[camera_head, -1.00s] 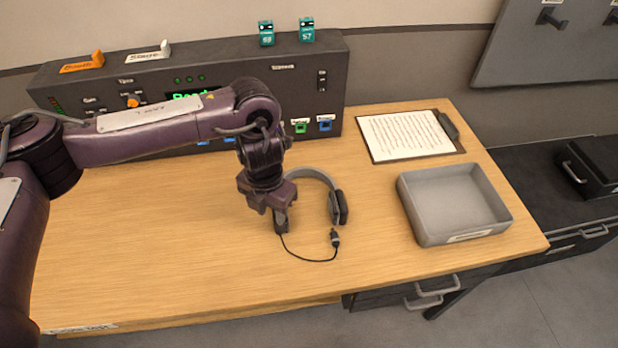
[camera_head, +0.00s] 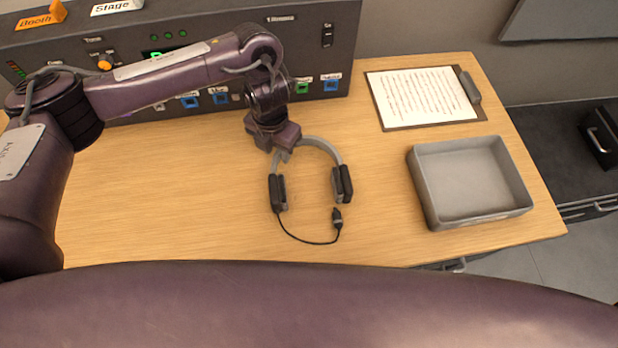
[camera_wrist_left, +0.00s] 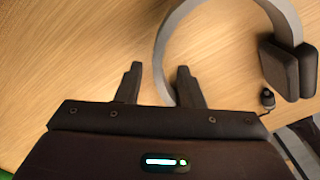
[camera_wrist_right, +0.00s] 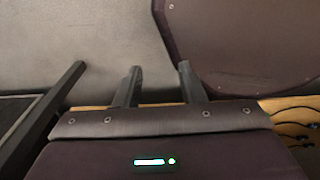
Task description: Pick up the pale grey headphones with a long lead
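The pale grey headphones (camera_head: 329,149) lie on the desk with dark ear pads toward the front edge. A thin black lead (camera_head: 304,241) curves from the left cup to a dark plug (camera_head: 337,218). My left gripper (camera_head: 284,155) is at the upper left of the headband, pointing down. In the left wrist view its fingers (camera_wrist_left: 158,72) are apart, and the headband (camera_wrist_left: 162,50) passes between them and behind the right finger. I cannot tell whether they touch. My right gripper (camera_wrist_right: 157,72) is open and empty, seen only in the right wrist view.
A grey tray (camera_head: 423,192) stands right of the headphones. A clipboard (camera_head: 425,97) lies behind it. A dark control panel (camera_head: 317,62) with sockets and labels lines the desk's back. The desk's left part is clear. My own purple body part covers the bottom of the head view.

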